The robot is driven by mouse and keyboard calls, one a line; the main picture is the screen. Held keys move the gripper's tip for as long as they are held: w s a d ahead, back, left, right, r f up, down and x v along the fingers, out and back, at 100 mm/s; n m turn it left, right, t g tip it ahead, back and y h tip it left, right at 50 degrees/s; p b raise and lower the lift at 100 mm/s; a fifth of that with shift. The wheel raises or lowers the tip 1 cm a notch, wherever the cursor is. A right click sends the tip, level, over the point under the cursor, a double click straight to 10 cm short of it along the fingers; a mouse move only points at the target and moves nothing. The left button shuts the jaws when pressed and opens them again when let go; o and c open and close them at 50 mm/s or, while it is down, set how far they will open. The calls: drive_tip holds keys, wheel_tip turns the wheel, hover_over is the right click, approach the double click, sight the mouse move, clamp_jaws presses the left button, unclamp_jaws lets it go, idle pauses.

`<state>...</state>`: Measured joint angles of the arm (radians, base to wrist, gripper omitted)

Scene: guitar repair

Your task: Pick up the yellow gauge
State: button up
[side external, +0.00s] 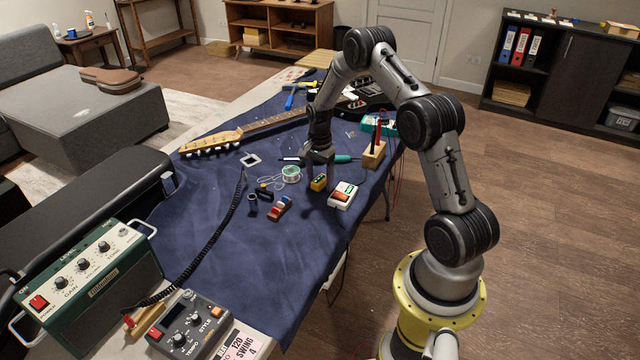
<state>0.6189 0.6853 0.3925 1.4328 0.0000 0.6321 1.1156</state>
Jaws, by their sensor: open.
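The yellow gauge (318,183), a small yellow block-like item with dark marks, lies on the dark blue cloth (240,285) near the middle of the table. My gripper (320,172) points down just above and at the gauge, with its fingers apart. One finger shows to the right of the gauge's top. The gauge rests on the cloth, and I cannot tell whether a finger touches it.
A white and red box (343,195) stands close on the right. A solder spool (291,174) and small coloured blocks (280,208) lie to the left. A wooden stand (374,154) and a guitar (270,123) are behind. The front cloth is mostly clear.

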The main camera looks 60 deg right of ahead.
drive_tip(key=shift+f, duration=0.3)
clamp_jaws()
drive_tip(key=shift+r, duration=0.1)
drive_tip(key=shift+r, duration=0.1)
